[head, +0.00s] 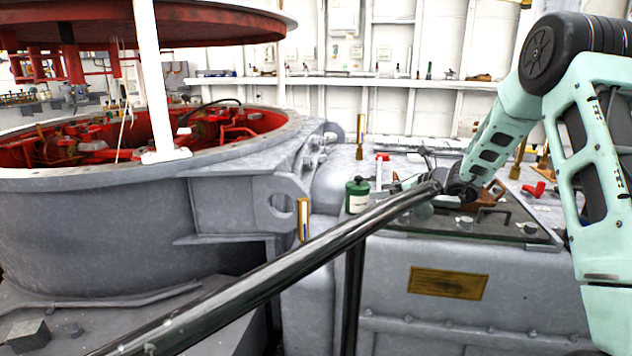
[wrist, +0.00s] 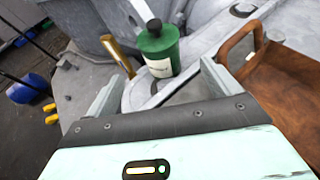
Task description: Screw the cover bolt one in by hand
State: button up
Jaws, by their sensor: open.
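My gripper (wrist: 160,88) is open and empty in the wrist view, with its two pale fingers apart above a grey surface. In the head view my gripper (head: 440,192) is small and partly hidden behind a dark rail. Grey bolt heads sit on the dark-edged cover plate (head: 400,218), one at the front middle (head: 465,222) and one at the right (head: 531,228). A round bolt head (wrist: 243,10) shows at the top of the wrist view, beyond the fingers. I cannot tell which is cover bolt one, or whether any is loose.
A labelled green bottle (head: 357,196) stands at the plate's left; it also shows just beyond my fingers (wrist: 159,50). A dark rail (head: 270,270) crosses in front. A large grey drum (head: 90,220) stands left.

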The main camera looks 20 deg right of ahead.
aim_at(465, 223)
jog(key=k+l, duration=0.3)
jog(key=k, duration=0.15)
jog(key=k+l, duration=0.25)
jog(key=k, duration=0.25)
